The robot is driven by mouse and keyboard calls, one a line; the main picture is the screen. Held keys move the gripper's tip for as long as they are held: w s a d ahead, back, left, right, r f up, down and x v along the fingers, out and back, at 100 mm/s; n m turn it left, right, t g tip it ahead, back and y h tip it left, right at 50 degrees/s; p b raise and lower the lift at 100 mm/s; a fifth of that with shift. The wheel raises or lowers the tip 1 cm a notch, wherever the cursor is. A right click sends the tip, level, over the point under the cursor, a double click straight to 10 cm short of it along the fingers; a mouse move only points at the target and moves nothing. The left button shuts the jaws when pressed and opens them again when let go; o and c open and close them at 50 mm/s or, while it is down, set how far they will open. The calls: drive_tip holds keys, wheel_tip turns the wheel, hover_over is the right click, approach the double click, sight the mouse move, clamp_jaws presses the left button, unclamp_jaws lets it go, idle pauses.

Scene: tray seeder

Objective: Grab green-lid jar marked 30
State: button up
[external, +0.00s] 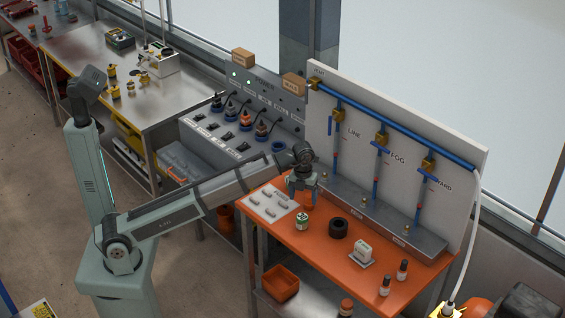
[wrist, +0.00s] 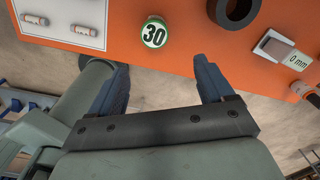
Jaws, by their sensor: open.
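The green-lid jar (external: 302,222) stands upright on the orange bench. In the wrist view its green lid (wrist: 154,32) shows a white 30. My gripper (external: 301,190) is above the bench, a little behind and above the jar in the external view. In the wrist view my gripper (wrist: 158,62) has its two blue fingers spread apart with nothing between them. The jar lies just beyond the fingertips there, apart from them.
A black ring (external: 338,229) lies right of the jar. A white block (external: 361,250) marked 0 mm in the wrist view stands farther right. A white plate (external: 268,204) with several small cylinders lies left. A panel with blue pipes (external: 400,125) rises behind.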

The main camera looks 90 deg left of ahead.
sight(302, 216)
drive_tip(key=f, duration=0.8)
drive_tip(key=shift+s+a, duration=0.35)
drive_tip(key=shift+s, duration=0.05)
drive_tip(key=shift+w+a+f, duration=0.15)
drive_tip(key=shift+w+f, duration=0.05)
drive_tip(key=shift+f, duration=1.15)
drive_tip(key=shift+w+a+f, duration=0.15)
drive_tip(key=shift+f, duration=1.2)
drive_tip(key=c, duration=1.2)
drive_tip(key=shift+o, duration=0.2)
drive_tip(key=shift+r, duration=0.15)
